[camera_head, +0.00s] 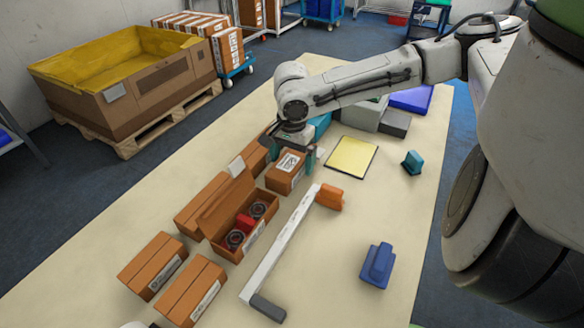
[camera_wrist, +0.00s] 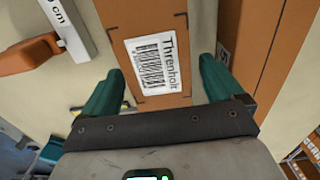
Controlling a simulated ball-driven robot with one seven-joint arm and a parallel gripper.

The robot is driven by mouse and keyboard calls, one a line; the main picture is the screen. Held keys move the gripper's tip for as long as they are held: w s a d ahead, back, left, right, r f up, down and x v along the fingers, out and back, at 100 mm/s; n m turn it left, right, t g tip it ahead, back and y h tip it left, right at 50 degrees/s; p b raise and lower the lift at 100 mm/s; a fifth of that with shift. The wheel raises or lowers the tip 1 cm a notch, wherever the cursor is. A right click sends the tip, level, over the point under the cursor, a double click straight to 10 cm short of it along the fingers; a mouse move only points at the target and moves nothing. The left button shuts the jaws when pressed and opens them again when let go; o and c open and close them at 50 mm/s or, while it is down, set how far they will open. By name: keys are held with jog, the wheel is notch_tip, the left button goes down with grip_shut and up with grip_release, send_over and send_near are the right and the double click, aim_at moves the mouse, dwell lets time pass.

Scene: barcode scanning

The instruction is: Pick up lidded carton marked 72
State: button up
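My gripper (camera_wrist: 160,68) is open, its two teal fingers on either side of a brown carton in the wrist view. This carton (camera_wrist: 150,17) has a white label with a barcode and the text "Threnholr"; I cannot read a 72 on it. In the head view my gripper (camera_head: 293,152) is over the same small carton (camera_head: 277,180), which stands in the cluster of cartons. Finger contact with its sides cannot be told. A carton with a raised lid (camera_head: 225,203) stands nearer the camera and holds dark round items and a red item. No 72 is readable on any carton.
More closed cartons (camera_head: 152,262) (camera_head: 192,292) stand at the front left of the table. A long white bar with an orange end (camera_head: 329,197) lies right of the cartons. A yellow pad (camera_head: 351,157), a blue block (camera_head: 377,265) and a teal block (camera_head: 412,162) lie further right.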

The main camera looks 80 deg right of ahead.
jog(key=c, duration=0.9)
jog(key=shift+r, duration=0.15)
jog(key=shift+c, duration=0.2)
